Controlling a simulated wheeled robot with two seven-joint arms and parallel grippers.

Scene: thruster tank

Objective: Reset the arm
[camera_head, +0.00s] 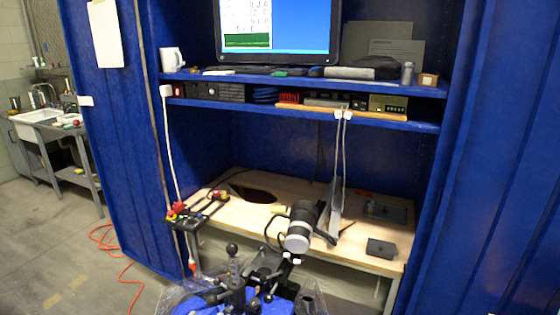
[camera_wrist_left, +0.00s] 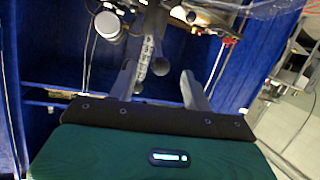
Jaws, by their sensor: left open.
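A black jointed arm with a white cylindrical part (camera_head: 297,242) stands in front of the wooden desk in the head view. Its lower end runs down toward black ball-ended levers at the bottom edge. A white cylindrical part (camera_wrist_left: 107,25) shows near the top of the left wrist view. My left gripper (camera_wrist_left: 158,85) shows only in the left wrist view, with its two grey fingers apart. My right gripper shows in neither view.
The wooden desk (camera_head: 231,213) stands inside a blue cabinet (camera_head: 127,130). Grey boxes lie on its right side. A small stand with red knobs (camera_head: 176,211) is at its left. A monitor (camera_head: 277,28) stands on the upper shelf. Floor is open at left, crossed by an orange cable (camera_head: 126,268).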

